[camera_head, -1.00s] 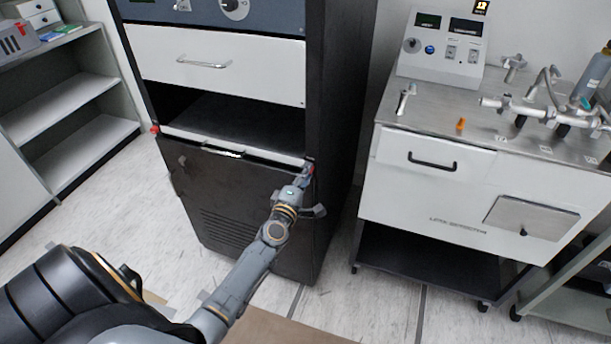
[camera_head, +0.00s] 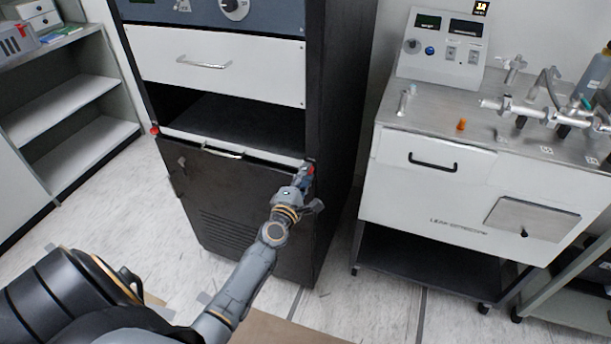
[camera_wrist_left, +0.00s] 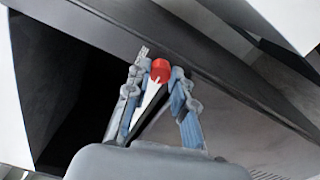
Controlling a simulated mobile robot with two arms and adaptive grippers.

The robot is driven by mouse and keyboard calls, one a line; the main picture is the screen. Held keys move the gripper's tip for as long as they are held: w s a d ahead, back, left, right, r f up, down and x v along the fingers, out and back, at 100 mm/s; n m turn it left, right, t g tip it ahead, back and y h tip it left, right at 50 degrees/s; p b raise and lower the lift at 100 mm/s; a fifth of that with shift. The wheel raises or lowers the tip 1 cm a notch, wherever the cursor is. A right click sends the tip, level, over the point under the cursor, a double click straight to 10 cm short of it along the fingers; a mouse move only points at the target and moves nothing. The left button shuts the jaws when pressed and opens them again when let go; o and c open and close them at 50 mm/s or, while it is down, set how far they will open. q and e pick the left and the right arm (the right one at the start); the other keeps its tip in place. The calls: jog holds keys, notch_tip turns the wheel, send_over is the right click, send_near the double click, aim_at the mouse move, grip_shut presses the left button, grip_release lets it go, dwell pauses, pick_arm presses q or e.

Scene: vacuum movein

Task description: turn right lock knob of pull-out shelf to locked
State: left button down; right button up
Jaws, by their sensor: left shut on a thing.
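The pull-out shelf (camera_head: 178,137) sits in the black cabinet, its light front edge below the dark opening. Its right lock knob (camera_head: 311,170) is red and shows at the shelf's right end. In the left wrist view the red knob (camera_wrist_left: 160,70) lies between the fingertips. My left gripper (camera_head: 305,176) is shut on this knob, with the fingers on either side of it. The left lock knob (camera_head: 155,130) is a small red knob at the shelf's other end, with nothing touching it. The right gripper is not in view.
A white drawer (camera_head: 215,66) with a metal handle is above the opening. A dark panel (camera_head: 225,200) with vents is below the shelf. A white leak detector cart (camera_head: 440,190) stands to the right, with a floor gap between.

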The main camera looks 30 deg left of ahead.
pick_arm(q)
jog(key=c, duration=1.1)
grip_release()
jog(key=shift+s, duration=0.1)
jog(key=s+d+m+p, duration=0.1)
jog(key=s+d+m, duration=0.2)
jog(key=s+m, duration=1.25)
jog(key=s+d+f+m+g+h, duration=0.1)
jog(key=s+d+f+m+g, duration=0.1)
jog(key=f, duration=0.8)
jog(key=s+d+f+m+g+h+p, duration=0.1)
jog(key=s+d+f+m+g+h, duration=0.1)
jog(key=f, duration=0.8)
jog(key=s+d+f+m+g+h, duration=0.1)
jog(key=s+d+f+m+g, duration=0.2)
jog(key=s+f, duration=0.3)
jog(key=shift+d+f+m+h, duration=0.15)
jog(key=shift+f+m+h, duration=0.1)
jog(key=shift+f, duration=0.9)
jog(key=shift+d+f+m+h, duration=0.1)
jog(key=shift+f+m+h, duration=0.1)
jog(key=shift+f, duration=0.9)
